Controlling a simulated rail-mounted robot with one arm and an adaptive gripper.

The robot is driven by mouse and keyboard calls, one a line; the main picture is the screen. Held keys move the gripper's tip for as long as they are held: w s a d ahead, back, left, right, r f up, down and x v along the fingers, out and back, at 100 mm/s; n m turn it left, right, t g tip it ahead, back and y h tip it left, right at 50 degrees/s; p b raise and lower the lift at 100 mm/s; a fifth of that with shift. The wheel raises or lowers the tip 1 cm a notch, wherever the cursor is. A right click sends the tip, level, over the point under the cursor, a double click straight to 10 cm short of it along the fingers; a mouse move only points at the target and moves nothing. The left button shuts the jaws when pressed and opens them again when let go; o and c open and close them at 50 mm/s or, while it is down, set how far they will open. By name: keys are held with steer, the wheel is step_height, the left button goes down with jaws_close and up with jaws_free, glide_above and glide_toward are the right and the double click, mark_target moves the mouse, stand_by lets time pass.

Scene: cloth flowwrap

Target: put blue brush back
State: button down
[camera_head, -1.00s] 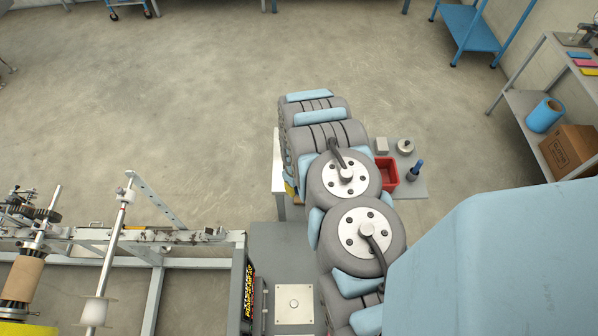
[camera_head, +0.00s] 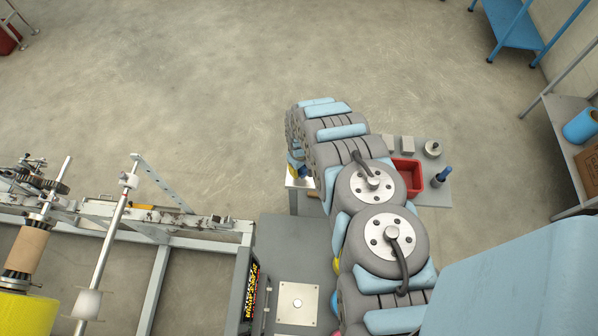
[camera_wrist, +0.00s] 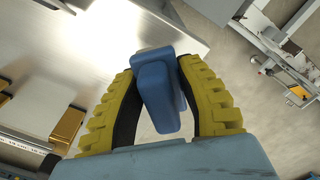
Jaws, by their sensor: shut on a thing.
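The blue brush (camera_wrist: 160,95) is between the two yellow ribbed fingers of my gripper (camera_wrist: 157,66) in the wrist view. The fingers are shut on its sides. Its blue body shows, but no bristles can be made out. It is over or beside a shiny metal tabletop (camera_wrist: 95,40); I cannot tell the height. In the head view my arm hides most of the gripper, and only a small patch of blue and yellow shows at the arm's far end.
A side table (camera_head: 432,198) carries a red bin (camera_head: 411,168), a dark blue bottle-like item (camera_head: 441,177), grey blocks and a round metal piece (camera_head: 432,149). A roller machine frame (camera_head: 150,215) stands at left. Gold-coloured blocks (camera_wrist: 68,124) lie on the metal surface.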

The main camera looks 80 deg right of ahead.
mark_target(299, 173)
steer(key=shift+w+d+f+b, duration=0.1)
steer(key=shift+d+f+b, duration=0.15)
steer(key=shift+f, duration=0.2)
steer(key=shift+w+d+f+b, duration=0.1)
steer(key=shift+f+b, duration=0.15)
steer(key=shift+f, duration=0.2)
steer(key=shift+d+f+b, duration=0.15)
steer(key=shift+f+b, duration=0.9)
steer(key=shift+f, duration=0.4)
steer(key=shift+f, duration=0.1)
steer(key=c, duration=0.7)
jaws_free()
steer(key=shift+c, duration=0.2)
